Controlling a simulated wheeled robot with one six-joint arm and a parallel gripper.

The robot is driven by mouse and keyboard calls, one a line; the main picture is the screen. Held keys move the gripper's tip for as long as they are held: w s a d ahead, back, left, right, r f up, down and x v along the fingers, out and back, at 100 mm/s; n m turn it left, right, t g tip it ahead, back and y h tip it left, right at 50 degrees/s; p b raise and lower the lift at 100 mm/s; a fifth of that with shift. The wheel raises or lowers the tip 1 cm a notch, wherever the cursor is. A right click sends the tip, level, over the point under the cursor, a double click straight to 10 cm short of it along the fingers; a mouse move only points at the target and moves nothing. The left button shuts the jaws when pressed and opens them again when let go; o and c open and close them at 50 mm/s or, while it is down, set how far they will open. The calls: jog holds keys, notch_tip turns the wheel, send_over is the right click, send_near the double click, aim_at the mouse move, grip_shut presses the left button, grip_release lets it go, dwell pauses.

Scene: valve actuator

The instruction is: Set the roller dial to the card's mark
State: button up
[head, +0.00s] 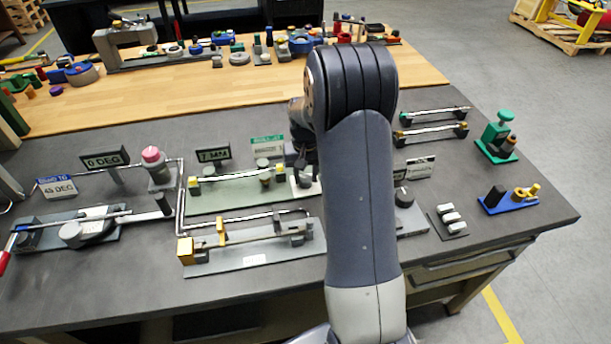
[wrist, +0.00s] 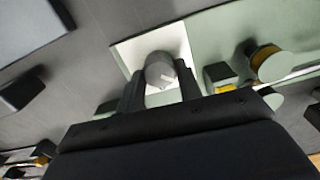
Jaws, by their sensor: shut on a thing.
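The roller dial (wrist: 160,66) is a grey round knob with a light pointer line, on a white plate (wrist: 128,52) in the wrist view. My gripper (wrist: 161,84) has its two dark fingers on either side of the knob and is shut on it. In the head view the gripper is mostly hidden behind my arm, and the white plate (head: 311,191) shows only in part. A white card with a green heading (head: 267,145) stands behind the dial; its text is too small to read surely. A dark display (head: 213,154) stands to its left.
A green base with a horizontal roller (head: 228,184) lies left of the dial. A grey slide fixture (head: 255,255) is in front. Another grey knob (head: 404,197) and a white-button block (head: 449,220) stand to the right, beyond my arm.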

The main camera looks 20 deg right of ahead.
aim_at(306, 177)
jog(key=shift+m, duration=0.4)
jog(key=o, duration=1)
jog(key=shift+c, duration=0.2)
notch_tip(306, 177, up, 11)
jog(key=b, duration=0.1)
jog(key=shift+f, duration=0.15)
notch_tip(306, 177, down, 11)
jog(key=shift+r+p, duration=0.1)
jog(key=shift+p, duration=0.4)
dwell(0.3)
